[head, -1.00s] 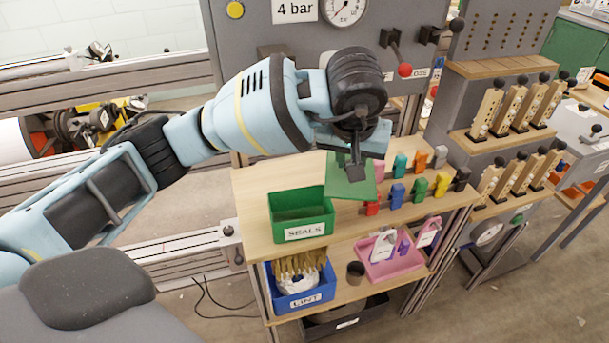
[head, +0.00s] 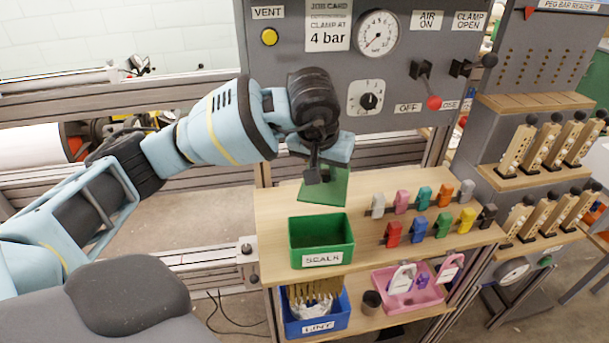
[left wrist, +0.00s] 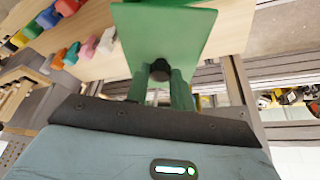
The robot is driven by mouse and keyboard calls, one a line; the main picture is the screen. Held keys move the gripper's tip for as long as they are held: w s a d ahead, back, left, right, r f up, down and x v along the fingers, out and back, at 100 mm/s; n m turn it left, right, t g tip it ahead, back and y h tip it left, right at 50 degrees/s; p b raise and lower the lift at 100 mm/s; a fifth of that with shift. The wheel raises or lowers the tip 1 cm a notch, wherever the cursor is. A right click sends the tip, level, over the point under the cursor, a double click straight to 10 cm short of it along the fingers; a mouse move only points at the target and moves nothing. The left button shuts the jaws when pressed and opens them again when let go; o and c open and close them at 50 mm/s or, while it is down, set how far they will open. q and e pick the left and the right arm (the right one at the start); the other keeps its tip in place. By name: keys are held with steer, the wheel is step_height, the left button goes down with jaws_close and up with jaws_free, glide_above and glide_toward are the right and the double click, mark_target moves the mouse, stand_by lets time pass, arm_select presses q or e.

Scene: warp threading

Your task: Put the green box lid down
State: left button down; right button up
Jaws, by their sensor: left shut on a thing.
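The green box lid (head: 326,187) is a flat green plate held tilted above the wooden shelf, behind the green box. My left gripper (head: 313,174) is shut on the lid. In the left wrist view the lid (left wrist: 163,35) fills the top middle, with its dark knob between the fingers of the gripper (left wrist: 161,75). The open green box (head: 321,236) with a SEALS label stands on the shelf in front of the lid. It looks empty. My right gripper is not in view.
Several coloured clips (head: 423,222) stand in two rows to the right on the wooden shelf (head: 277,215). Below are a blue LINT box (head: 316,316) and a pink tray (head: 412,292). The grey panel (head: 375,75) rises behind.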

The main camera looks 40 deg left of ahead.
arm_select(q)
steer(key=shift+s+a+f, duration=0.1)
steer(key=shift+a, duration=0.85)
steer(key=shift+s+a+f, duration=0.1)
steer(key=shift+a, duration=0.8)
steer(key=f, duration=0.1)
steer(key=a+f, duration=0.1)
steer(key=shift+s+f, duration=0.15)
steer(key=shift+f, duration=0.65)
steer(key=shift+f, duration=0.4)
steer(key=shift+f, duration=0.2)
steer(key=c, duration=1.2)
jaws_free()
